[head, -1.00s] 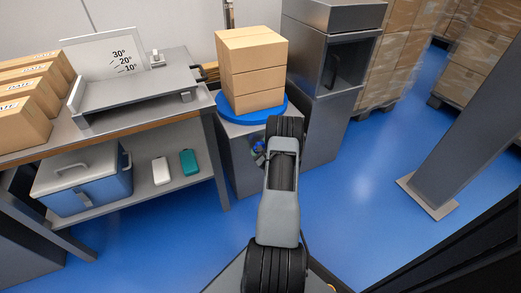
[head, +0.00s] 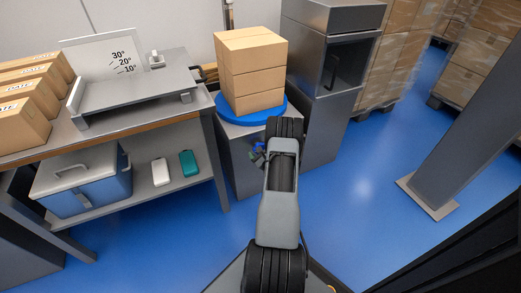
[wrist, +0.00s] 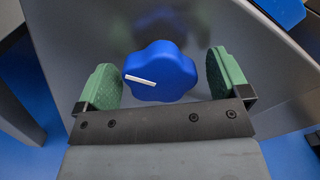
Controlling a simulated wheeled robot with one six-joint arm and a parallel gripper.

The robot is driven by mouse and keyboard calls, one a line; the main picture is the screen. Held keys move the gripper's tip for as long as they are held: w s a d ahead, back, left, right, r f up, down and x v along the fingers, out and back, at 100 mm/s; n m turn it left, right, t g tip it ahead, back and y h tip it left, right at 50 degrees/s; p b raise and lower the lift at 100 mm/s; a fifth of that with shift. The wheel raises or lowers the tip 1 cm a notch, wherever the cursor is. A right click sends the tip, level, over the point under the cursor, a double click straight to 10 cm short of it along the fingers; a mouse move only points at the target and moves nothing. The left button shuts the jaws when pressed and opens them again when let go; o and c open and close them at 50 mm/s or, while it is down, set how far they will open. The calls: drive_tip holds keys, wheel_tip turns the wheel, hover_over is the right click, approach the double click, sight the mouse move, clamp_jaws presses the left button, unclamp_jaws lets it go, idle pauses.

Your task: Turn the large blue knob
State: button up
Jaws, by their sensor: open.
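The large blue knob (wrist: 165,72) shows in the wrist view. My gripper (wrist: 163,82) is open, with one green finger pad to the left of the knob and one to the right. Gaps show between the pads and the knob, and the knob looks to be between them or just ahead; the depth is hard to tell. In the head view my arm mostly hides the knob and gripper at the grey pedestal's front.
The grey pedestal carries a blue turntable (head: 228,112) with stacked cardboard boxes (head: 250,72). A grey cabinet (head: 325,120) stands close on its right. A workbench (head: 150,122) stands on the left, with a cooler box (head: 85,185) on its lower shelf.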

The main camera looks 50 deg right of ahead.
drive_tip(key=p+v, duration=0.3)
drive_tip(key=v, duration=1)
drive_tip(key=shift+s+p, duration=0.3)
drive_tip(key=shift+s, duration=0.1)
drive_tip(key=shift+a, duration=0.15)
